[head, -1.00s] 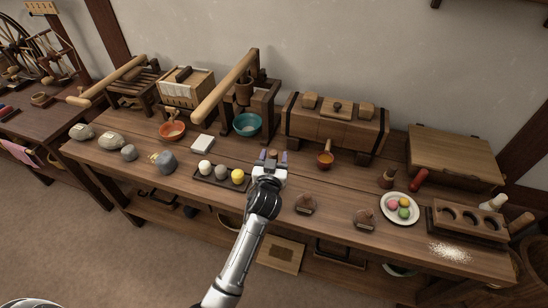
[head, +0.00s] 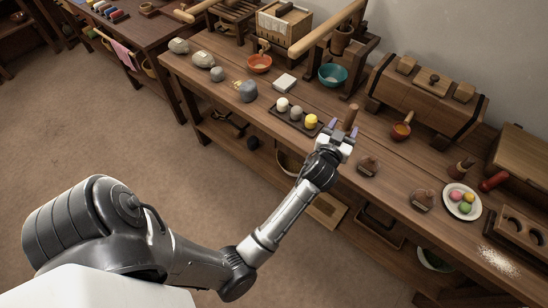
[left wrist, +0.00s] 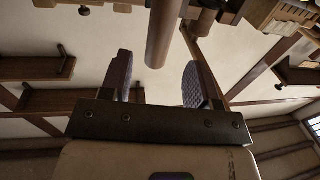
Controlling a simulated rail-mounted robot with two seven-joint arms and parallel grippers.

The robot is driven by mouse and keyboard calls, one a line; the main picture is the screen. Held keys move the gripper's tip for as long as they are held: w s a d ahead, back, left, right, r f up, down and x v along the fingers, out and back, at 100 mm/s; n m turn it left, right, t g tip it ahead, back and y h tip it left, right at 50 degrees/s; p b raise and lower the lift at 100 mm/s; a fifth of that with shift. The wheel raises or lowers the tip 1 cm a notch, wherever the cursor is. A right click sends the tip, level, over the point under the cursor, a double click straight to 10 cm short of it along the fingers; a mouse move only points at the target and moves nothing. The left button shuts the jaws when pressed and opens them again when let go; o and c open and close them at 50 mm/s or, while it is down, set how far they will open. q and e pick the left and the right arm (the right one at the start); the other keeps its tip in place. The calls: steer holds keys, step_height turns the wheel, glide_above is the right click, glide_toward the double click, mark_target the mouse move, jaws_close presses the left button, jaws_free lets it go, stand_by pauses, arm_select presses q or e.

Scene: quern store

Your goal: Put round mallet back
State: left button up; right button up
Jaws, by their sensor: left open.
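A brown wooden cylinder (head: 349,116) stands upright by the workbench's front half, just beyond my left gripper (head: 343,134); it may be the round mallet, but I cannot tell for sure. In the left wrist view a brown cylinder (left wrist: 164,34) reaches down between the spread fingers of the left gripper (left wrist: 157,70). The left gripper is open, and a gap shows on both sides of the cylinder. My arm and gripper hide the cylinder's lower part in the head view. My right gripper is out of view.
A dark tray (head: 276,110) with small balls lies left of the gripper. A plate (head: 452,204) with coloured balls is at right.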

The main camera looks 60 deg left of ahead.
arm_select(q)
steer(key=s+d+f+m+g+h, duration=0.2)
steer(key=s+f+g, duration=0.1)
steer(key=s+f, duration=0.4)
steer(key=s+d+f+m+g+h, duration=0.15)
steer(key=s+f, duration=0.25)
steer(key=s, duration=0.5)
steer(key=s+d+f+m+g+h, duration=0.2)
steer(key=s+d+g, duration=0.1)
steer(key=s, duration=0.6)
steer(key=s+d+f+m+g+h, duration=0.2)
steer(key=s+d+g+h, duration=0.1)
steer(key=s, duration=0.7)
steer(key=shift+d+g+h, duration=0.35)
steer(key=shift+d+g, duration=0.4)
steer(key=shift+d, duration=0.4)
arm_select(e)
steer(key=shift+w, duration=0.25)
arm_select(q)
steer(key=shift+w+m, duration=0.1)
steer(key=shift+m, duration=0.15)
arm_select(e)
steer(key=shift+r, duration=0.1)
